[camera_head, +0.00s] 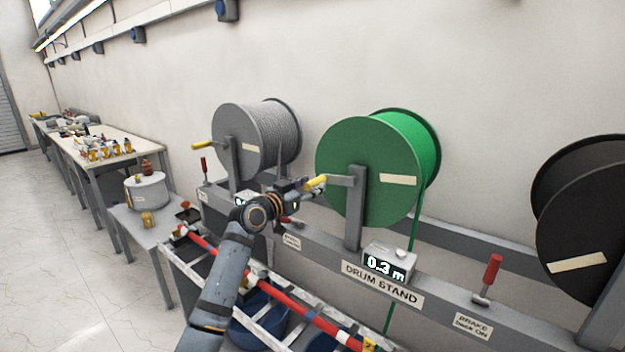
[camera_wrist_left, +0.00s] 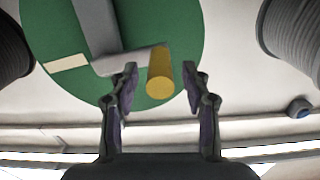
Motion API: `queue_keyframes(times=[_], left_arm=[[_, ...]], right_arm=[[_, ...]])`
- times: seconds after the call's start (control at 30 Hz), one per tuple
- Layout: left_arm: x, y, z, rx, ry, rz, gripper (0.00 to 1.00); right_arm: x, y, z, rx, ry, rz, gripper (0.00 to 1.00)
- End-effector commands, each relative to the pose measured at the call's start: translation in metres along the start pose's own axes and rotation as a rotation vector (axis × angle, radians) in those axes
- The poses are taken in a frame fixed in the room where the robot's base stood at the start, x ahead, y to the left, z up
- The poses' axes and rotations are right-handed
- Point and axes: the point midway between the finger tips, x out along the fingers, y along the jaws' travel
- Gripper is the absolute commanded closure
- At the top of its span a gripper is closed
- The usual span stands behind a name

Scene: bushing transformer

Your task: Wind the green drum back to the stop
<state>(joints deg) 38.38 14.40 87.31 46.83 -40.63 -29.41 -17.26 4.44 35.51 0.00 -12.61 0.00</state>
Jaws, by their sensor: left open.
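The green drum (camera_head: 370,165) sits on the drum stand (camera_head: 455,300) in the middle of the head view. Its face also fills the upper left of the left wrist view (camera_wrist_left: 60,30). Its grey crank arm ends in a yellow handle (camera_head: 316,183), pointing left. A green line hangs down from the drum. My left gripper (camera_head: 303,186) is at the handle. In the left wrist view its open fingers stand on either side of the yellow handle (camera_wrist_left: 160,75), with gaps visible. My right gripper is not in view.
A grey drum (camera_head: 255,135) with its own yellow handle stands left, a black drum (camera_head: 585,220) right. A red brake lever (camera_head: 491,275) stands above a label reading BRAKE back ON. A red-railed rack and blue bins lie below my left arm.

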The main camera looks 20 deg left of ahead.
Motion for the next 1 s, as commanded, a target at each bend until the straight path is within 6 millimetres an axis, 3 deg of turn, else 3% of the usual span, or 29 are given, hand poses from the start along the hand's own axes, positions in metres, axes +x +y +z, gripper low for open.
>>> queue_keyframes(times=[0.13,0.4,0.77,1.0], left_arm=[[0.0117,0.0006,-0.0007,-0.001,0.000,0.001,0.52],[0.0132,0.0005,0.0007,0.000,0.000,0.001,0.52],[0.0129,0.0005,0.0007,-0.001,0.000,0.001,1.00],[0.0129,0.0005,0.0009,-0.001,-0.001,0.001,1.00]], right_arm=[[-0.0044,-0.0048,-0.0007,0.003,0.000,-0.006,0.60],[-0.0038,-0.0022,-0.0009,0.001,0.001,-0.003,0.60],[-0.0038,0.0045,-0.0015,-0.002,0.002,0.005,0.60],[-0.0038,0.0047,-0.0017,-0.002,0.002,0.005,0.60]])
